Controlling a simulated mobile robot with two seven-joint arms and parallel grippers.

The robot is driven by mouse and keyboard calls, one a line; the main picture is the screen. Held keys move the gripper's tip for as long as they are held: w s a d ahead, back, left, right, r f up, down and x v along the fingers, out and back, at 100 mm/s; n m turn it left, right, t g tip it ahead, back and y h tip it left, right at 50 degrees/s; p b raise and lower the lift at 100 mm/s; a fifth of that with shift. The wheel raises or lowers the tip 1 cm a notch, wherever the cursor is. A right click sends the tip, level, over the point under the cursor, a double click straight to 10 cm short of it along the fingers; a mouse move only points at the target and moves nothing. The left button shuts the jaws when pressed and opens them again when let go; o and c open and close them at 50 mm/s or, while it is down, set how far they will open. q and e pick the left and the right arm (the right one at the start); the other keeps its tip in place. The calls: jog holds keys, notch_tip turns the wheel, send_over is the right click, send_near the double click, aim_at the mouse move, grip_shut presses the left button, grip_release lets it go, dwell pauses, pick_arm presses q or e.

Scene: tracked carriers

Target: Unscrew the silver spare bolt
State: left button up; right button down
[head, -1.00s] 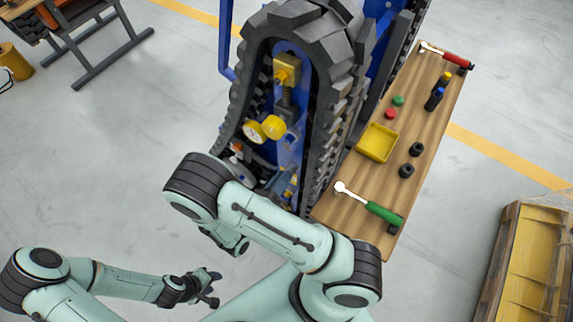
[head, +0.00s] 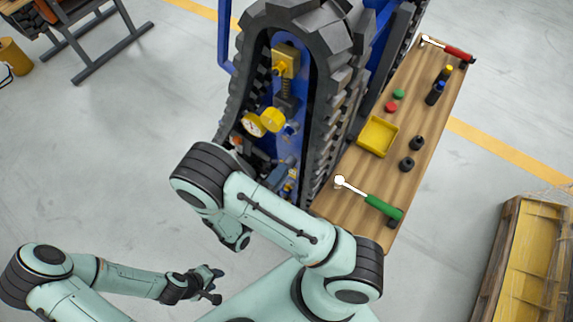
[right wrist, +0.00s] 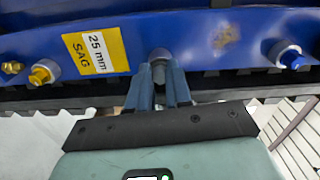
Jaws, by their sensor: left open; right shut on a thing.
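In the right wrist view a silver-grey bolt (right wrist: 160,54) with a round head sits on the blue carrier frame (right wrist: 205,35), just right of the yellow and white "25 mm SAG" label (right wrist: 94,50). My right gripper (right wrist: 160,72) is shut on this bolt, its fingers closing from below and partly covering it. The bolt's shank is hidden. In the head view my right arm hides this gripper and the bolt. My left gripper (head: 213,286) is open and empty at the lower left, over bare floor and away from the carrier.
A gold fitting (right wrist: 43,73) and a blue-tipped fitting (right wrist: 288,55) flank the bolt on the frame. The black track (head: 335,110) rises beside it. A wooden bench (head: 405,190) at right holds a yellow tray (head: 378,136), a green-handled ratchet (head: 383,207) and small parts.

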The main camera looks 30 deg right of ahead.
jog(key=shift+s+f, duration=0.2)
jog(key=shift+s, duration=0.05)
jog(key=n, duration=1)
jog(key=shift+r, duration=0.1)
jog(key=c, duration=1.2)
grip_release()
jog(key=shift+s+r, duration=0.1)
